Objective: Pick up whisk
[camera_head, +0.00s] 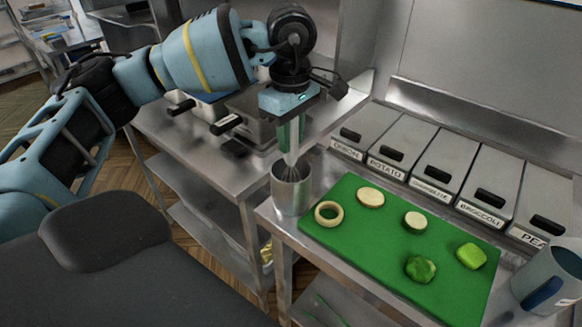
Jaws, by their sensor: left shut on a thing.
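The whisk (290,153) stands upright with its wires down inside a metal cup (291,190). The cup is at the left corner of the table, beside the green board. My left gripper (291,128) points down from above and is shut on the upper part of the whisk, at its handle. The lower wires of the whisk are hidden by the cup wall. My right gripper is not in view.
A green cutting board (345,250) holds several cut food pieces and a ring. Labelled lidded containers (404,148) line the back. A blue-grey mug (548,277) stands at the right. A steel counter (215,170) is at the left.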

